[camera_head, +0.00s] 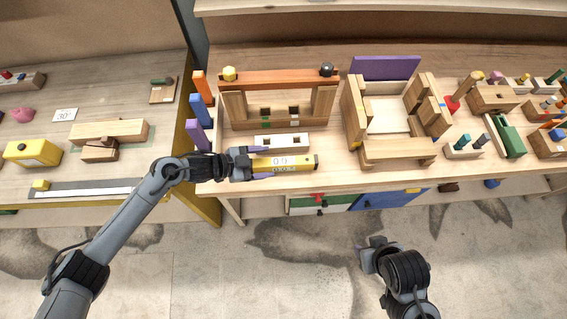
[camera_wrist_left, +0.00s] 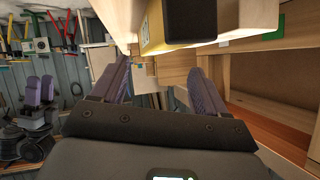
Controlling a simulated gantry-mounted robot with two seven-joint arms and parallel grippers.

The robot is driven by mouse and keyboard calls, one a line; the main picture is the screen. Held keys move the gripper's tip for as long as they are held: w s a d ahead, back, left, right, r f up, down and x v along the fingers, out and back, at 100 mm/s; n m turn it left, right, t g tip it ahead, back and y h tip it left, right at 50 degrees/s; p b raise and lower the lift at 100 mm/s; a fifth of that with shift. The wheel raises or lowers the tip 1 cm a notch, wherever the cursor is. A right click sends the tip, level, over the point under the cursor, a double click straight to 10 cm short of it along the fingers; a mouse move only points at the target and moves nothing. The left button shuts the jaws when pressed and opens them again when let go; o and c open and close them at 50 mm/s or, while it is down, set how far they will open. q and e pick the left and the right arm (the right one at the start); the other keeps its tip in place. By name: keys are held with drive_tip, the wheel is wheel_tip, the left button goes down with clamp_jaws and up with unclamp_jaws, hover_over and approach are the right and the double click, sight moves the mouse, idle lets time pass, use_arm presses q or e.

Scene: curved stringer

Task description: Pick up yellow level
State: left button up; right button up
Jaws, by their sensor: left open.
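The yellow level (camera_head: 302,162), a bar with a display reading on its face, lies near the front edge of the workbench. My left gripper (camera_head: 264,163) is open at the level's left end, with one finger on either side of it in the head view. In the left wrist view the level (camera_wrist_left: 153,28) shows its yellow side and dark end at the top, above the open fingers (camera_wrist_left: 163,78); contact cannot be told. My right gripper (camera_head: 372,250) is low in front of the bench, away from the level; its fingers are unclear.
A light block with dark holes (camera_head: 281,141) lies just behind the level. Behind it stands a wooden frame with an orange-brown top bar (camera_head: 278,78). A wooden box assembly (camera_head: 398,150) is to the right. Blue and purple upright pieces (camera_head: 198,135) stand at the left.

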sight(279, 162)
use_arm(q)
drive_tip(key=shift+f+x, duration=0.2)
drive_tip(key=shift+x, duration=2.45)
drive_tip(key=shift+s, duration=0.15)
drive_tip(key=shift+c, duration=0.2)
drive_tip(key=shift+a, duration=0.1)
drive_tip(key=c, duration=1.3)
